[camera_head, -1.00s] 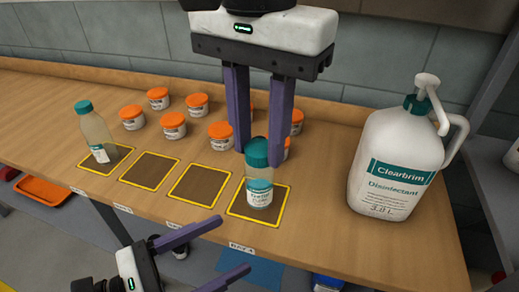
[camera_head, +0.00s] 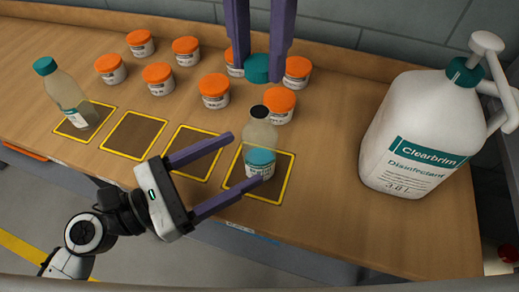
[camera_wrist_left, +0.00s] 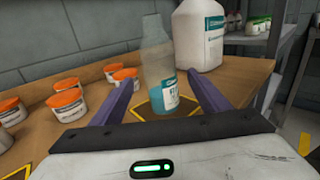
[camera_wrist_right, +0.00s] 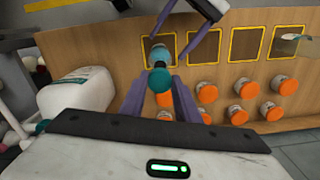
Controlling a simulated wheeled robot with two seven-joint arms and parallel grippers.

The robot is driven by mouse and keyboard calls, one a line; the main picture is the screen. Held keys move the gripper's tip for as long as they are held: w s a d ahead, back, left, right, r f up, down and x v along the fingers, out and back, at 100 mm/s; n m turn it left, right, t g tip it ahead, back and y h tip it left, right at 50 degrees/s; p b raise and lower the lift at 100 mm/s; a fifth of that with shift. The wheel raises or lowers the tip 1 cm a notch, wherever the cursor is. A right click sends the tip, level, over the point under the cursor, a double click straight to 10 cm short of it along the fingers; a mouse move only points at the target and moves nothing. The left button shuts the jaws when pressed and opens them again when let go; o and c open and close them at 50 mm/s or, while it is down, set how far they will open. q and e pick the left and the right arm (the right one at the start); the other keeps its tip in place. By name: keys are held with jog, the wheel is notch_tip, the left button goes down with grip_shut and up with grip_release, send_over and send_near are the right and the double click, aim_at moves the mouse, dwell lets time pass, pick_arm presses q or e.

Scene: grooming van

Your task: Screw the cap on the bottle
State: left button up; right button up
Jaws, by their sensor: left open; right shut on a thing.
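The uncapped clear bottle (camera_head: 259,140), with a teal label and dark open mouth, stands upright on the rightmost yellow-edged square. The teal cap (camera_head: 257,68) is held between the fingertips of my right gripper (camera_head: 259,60), above the bottle and apart from its mouth. The cap also shows in the right wrist view (camera_wrist_right: 160,79). My left gripper (camera_head: 247,158) is open, its fingers reaching in from the left toward both sides of the bottle. In the left wrist view the bottle (camera_wrist_left: 159,68) stands between the spread fingers; contact is not visible.
A second bottle (camera_head: 66,98) with its teal cap on stands on the far-left square. Several orange-lidded jars (camera_head: 214,92) stand behind the squares. A large Clearbrim jug (camera_head: 421,135) stands to the right. The two middle squares (camera_head: 134,136) are empty.

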aim_at(277, 140)
pick_arm(q)
jog(key=x, duration=1)
jog(key=shift+a, duration=0.1)
jog(key=c, duration=1.6)
pick_arm(e)
jog(key=shift+f, duration=2.55)
